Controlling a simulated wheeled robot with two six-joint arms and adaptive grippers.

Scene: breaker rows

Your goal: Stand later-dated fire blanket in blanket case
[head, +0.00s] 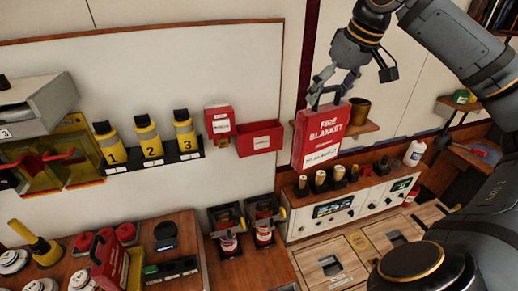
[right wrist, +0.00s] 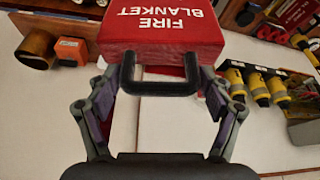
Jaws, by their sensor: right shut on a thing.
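My right gripper (head: 333,88) is shut on the black handle (right wrist: 158,89) of a red fire blanket (head: 321,132), also seen in the right wrist view (right wrist: 161,35). The blanket hangs upright in the air; the date on its white label is too small to read. A second red box with a black handle (head: 108,264), apparently the other blanket, stands on the lower-left counter, its label partly turned away. A red open-topped holder (head: 260,140), likely the blanket case, is fixed to the white wall left of the held blanket and looks empty. My left gripper is out of view.
A small red labelled box (head: 220,121) hangs beside the holder. Numbered yellow torches (head: 149,136) stand on a wall shelf further left. A brown cup (head: 359,111) sits on a shelf behind the held blanket. A control panel (head: 350,205) is below it.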

